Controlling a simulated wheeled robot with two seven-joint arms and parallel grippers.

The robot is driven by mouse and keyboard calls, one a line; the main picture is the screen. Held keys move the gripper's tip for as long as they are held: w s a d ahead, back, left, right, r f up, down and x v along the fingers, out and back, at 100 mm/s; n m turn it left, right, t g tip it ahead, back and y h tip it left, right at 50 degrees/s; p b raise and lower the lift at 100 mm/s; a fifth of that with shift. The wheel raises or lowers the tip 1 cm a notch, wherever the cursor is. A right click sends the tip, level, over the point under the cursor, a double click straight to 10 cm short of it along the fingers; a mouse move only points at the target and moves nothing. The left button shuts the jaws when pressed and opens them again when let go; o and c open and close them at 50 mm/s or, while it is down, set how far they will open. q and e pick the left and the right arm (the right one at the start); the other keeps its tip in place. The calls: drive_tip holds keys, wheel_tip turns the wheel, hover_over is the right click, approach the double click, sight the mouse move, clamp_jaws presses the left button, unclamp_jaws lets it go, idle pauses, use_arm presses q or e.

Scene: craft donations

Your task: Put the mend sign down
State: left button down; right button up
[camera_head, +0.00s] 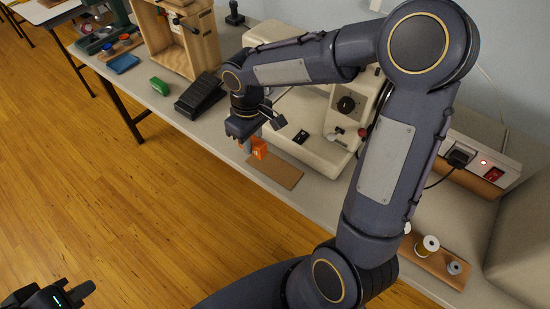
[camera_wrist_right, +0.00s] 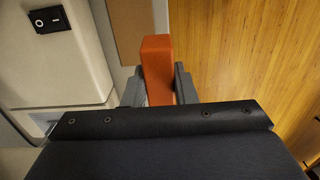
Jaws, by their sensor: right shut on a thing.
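The orange mend sign (camera_head: 259,148) is a small block held by my right gripper (camera_head: 249,143) above the table, by the near edge of the sewing machine. In the right wrist view the sign (camera_wrist_right: 157,70) stands between the two fingers of my right gripper (camera_wrist_right: 158,85), which are closed on its sides. A flat brown mat (camera_head: 274,170) lies on the table just below and to the right of the sign. My left gripper (camera_head: 75,292) is at the bottom left, over the floor and far from the sign; its opening is unclear.
A cream sewing machine (camera_head: 310,125) stands behind the mat. A black foot pedal (camera_head: 198,96) and a green block (camera_head: 160,87) lie to the left. A wooden spool board (camera_head: 432,258) and a power box with a red switch (camera_head: 480,155) are at the right.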

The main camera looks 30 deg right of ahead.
hover_over(274, 167)
drive_tip(key=f, duration=0.5)
drive_tip(key=shift+a+f, duration=0.2)
drive_tip(key=shift+a, duration=0.1)
drive_tip(key=f, duration=0.3)
drive_tip(key=shift+s+d+f+b, duration=0.1)
drive_tip(key=shift+d+f+b, duration=0.05)
drive_tip(key=shift+d+b, duration=0.2)
drive_tip(key=shift+f, duration=0.3)
drive_tip(key=shift+f, duration=0.15)
drive_tip(key=o, duration=1)
